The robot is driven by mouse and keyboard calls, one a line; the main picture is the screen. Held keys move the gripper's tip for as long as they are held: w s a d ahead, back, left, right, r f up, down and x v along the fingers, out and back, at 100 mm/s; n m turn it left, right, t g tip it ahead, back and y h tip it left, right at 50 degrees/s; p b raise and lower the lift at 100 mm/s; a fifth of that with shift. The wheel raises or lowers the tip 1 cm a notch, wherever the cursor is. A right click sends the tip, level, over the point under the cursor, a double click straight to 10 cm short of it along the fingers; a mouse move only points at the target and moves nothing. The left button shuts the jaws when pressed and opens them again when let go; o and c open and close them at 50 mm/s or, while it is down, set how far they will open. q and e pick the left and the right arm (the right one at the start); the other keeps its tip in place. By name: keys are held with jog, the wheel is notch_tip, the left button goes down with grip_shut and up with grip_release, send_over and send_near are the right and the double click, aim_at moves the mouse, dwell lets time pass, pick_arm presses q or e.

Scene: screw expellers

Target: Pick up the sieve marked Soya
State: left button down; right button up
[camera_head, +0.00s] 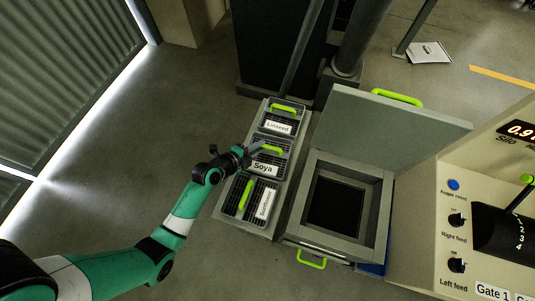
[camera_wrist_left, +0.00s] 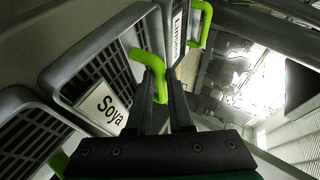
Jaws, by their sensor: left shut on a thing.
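The Soya sieve (camera_head: 279,160) is a grey framed grille with a white "Soya" label and a bright green handle (camera_head: 271,149). It is in the middle of a row of three on a grey rack (camera_head: 230,215). In the left wrist view its label (camera_wrist_left: 103,109) and green handle (camera_wrist_left: 148,60) are close to the camera. My left gripper (camera_head: 255,149) reaches in from the left and is shut on the green handle. Its fingers (camera_wrist_left: 160,85) hide part of the handle. I cannot tell whether the sieve is lifted at all. My right gripper is not in view.
The Linseed sieve (camera_head: 292,115) is behind and the Sunflower sieve (camera_head: 238,190) in front, both close by. To the right are a grey box (camera_head: 290,220) with a raised lid (camera_head: 395,125) and a control panel (camera_head: 425,235). The floor on the left is clear.

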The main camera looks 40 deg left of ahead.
pick_arm(q)
jog(key=shift+r, duration=0.2)
dwell(0.4)
jog(key=shift+r+p, duration=0.25)
jog(key=shift+p, duration=0.05)
jog(key=s+d+r+p, duration=0.5)
jog(key=d+r+p, duration=0.7)
jog(key=p, duration=0.3)
jog(key=shift+d, duration=0.55)
